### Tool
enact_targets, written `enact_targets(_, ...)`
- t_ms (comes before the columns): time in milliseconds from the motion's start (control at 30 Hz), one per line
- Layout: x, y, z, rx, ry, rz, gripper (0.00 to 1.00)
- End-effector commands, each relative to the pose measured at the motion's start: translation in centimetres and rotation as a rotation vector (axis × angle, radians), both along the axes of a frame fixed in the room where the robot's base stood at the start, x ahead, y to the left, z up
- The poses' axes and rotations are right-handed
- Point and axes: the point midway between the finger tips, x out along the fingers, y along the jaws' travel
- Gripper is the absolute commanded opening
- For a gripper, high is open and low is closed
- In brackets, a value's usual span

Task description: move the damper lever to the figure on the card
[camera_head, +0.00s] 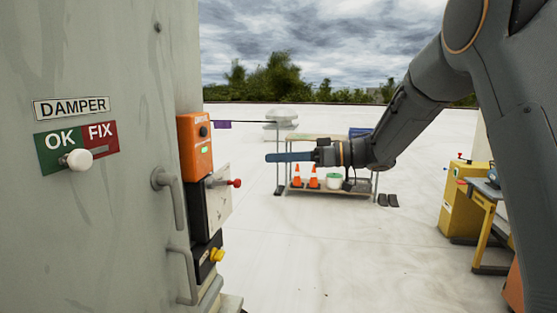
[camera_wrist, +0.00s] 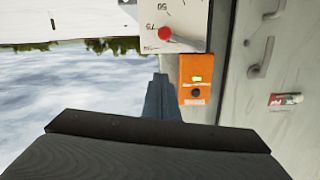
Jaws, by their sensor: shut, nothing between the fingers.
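The damper lever has a red knob (camera_head: 236,183) on a short arm and stands out from a pale dial plate (camera_head: 218,200) on the cabinet's side. In the wrist view the red knob (camera_wrist: 165,33) shows upside down beside the figure 75 on the white plate (camera_wrist: 190,42), with 50 further along. A card with a figure cannot be made out in either view. My gripper (camera_head: 268,157) is shut and empty, its blue fingers pointing left at the cabinet, right of and above the knob and apart from it. The fingers also show in the wrist view (camera_wrist: 158,84).
An orange device (camera_head: 195,146) sits above the dial, and a yellow knob (camera_head: 217,254) below. A DAMPER sign (camera_head: 71,108) and OK/FIX slider knob (camera_head: 80,159) are on the cabinet front, with handles (camera_head: 172,196) near its edge. The roof between cabinet and yellow machine (camera_head: 457,200) is clear.

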Motion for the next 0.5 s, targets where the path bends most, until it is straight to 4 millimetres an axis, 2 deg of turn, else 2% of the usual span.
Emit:
enact_targets(100, 0.0, 2.5, 0.0, 0.000, 0.000, 0.004, 0.00)
enact_targets(367, 0.5, 7.4, -0.6, 0.000, 0.000, 0.003, 0.00)
enact_targets(500, 0.2, 7.4, -2.8, -0.001, 0.002, 0.000, 0.00)
